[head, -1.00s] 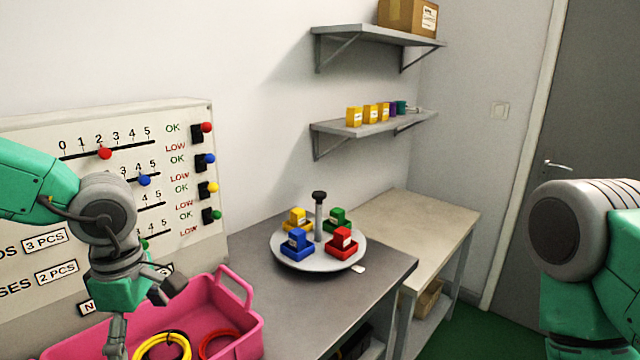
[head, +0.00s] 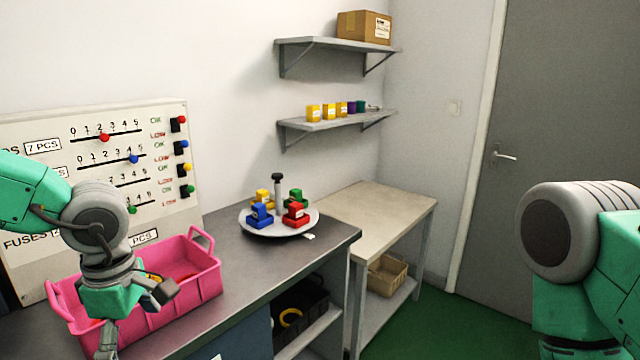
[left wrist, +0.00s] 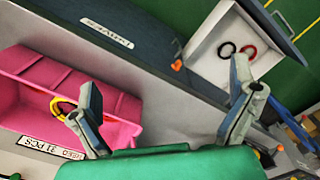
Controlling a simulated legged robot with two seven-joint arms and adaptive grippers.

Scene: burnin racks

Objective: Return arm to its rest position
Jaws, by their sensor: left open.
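My left gripper (head: 134,316) is in front of the pink bin (head: 196,290) at the lower left of the head view. Its fingers are spread with nothing between them. The left wrist view shows both fingers (left wrist: 160,92) apart and empty, with the pink bin (left wrist: 75,85) to the left. My right arm (head: 565,235) shows at the right edge of the head view; its gripper is out of frame.
A panel (head: 60,150) with sliders stands behind the bin. A round tray (head: 280,231) with coloured blocks sits on the dark bench (head: 262,272). A beige table (head: 375,210) adjoins it. The wrist view shows a white drawer (left wrist: 208,58) holding black and red rings.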

